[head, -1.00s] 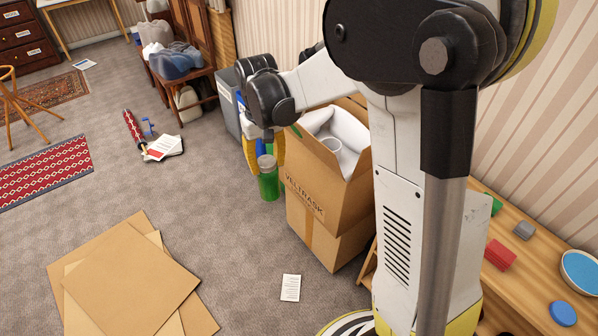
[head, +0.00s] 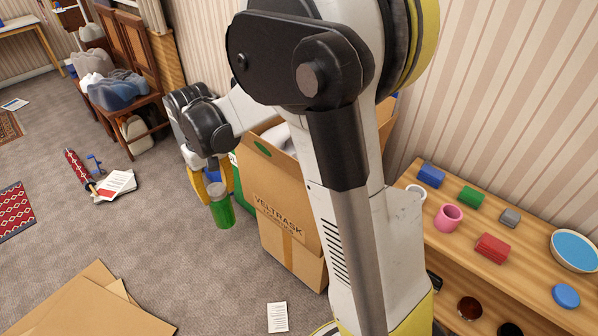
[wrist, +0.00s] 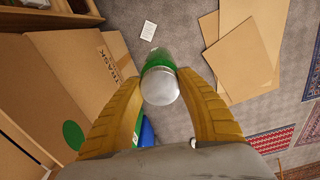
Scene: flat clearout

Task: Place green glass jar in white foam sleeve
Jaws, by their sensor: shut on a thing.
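The green glass jar (head: 221,208) hangs upright, lid up, over the floor just left of the cardboard box. My gripper (head: 208,178) is shut on it near its pale lid. In the wrist view, the jar (wrist: 158,78) sits between my two yellow fingers (wrist: 158,84). A sliver of white foam (head: 281,138) shows inside the box. The foam sleeve's opening is hidden behind my arm and the box wall.
The open cardboard box (head: 279,205) stands on the floor beside the jar. A wooden shelf (head: 455,250) with small blocks, a pink mug (head: 448,217) and a bowl (head: 575,250) is at right. Flat cardboard (head: 85,305) lies at front left.

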